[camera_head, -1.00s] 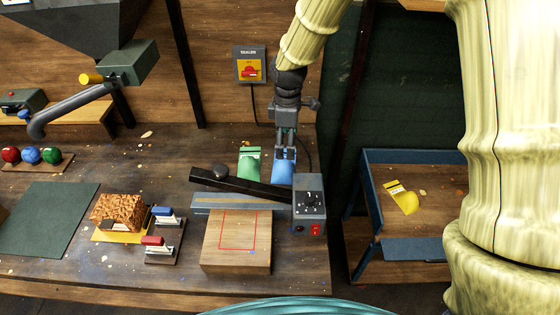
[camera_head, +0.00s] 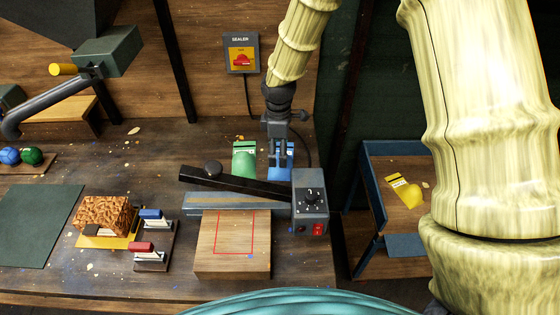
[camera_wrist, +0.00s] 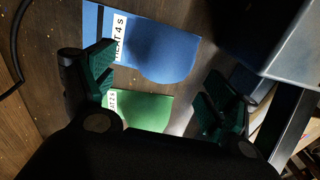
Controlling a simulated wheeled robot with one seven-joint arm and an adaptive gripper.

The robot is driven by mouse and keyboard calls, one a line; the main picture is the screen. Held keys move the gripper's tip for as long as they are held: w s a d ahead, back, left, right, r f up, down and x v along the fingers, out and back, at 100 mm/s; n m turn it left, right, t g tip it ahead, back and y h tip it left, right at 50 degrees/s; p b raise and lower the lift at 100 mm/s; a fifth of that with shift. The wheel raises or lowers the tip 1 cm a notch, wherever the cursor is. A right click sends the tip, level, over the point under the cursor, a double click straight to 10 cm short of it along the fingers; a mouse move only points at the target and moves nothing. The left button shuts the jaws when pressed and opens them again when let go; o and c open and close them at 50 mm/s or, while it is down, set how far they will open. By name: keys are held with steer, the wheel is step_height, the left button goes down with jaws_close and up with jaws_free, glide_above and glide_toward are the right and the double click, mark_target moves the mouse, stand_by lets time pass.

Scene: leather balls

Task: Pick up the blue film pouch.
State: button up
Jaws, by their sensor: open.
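The blue film pouch (camera_wrist: 165,52) lies flat on the bench, with a white label reading "HEAT 4 S" and a rounded bulge. In the head view it is mostly hidden behind my gripper (camera_head: 281,165) and the sealer. My gripper (camera_wrist: 160,90) is open and empty, pointing down behind the sealer's bar. In the wrist view its two dark green fingers stand wide apart, with the blue pouch above the line between them. I cannot tell the height left over the pouch. A green film pouch (camera_wrist: 148,110) lies beside it and also shows in the head view (camera_head: 243,160).
The sealer's black bar (camera_head: 236,184) and grey control box (camera_head: 310,202) stand close in front of my gripper. A yellow pouch (camera_head: 405,192) lies in the blue-edged tray at right.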

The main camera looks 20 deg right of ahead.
mark_target(276, 173)
steer(key=shift+s+d+f+p, duration=0.15)
steer(key=shift+f+p, duration=0.4)
steer(key=shift+f, duration=0.5)
steer(key=shift+s+d+f+p, duration=0.1)
steer(key=shift+f+p, duration=0.4)
steer(key=shift+f, duration=1.4)
steer(key=c, duration=1.2)
steer(key=shift+c, duration=0.4)
steer(key=shift+r, duration=0.15)
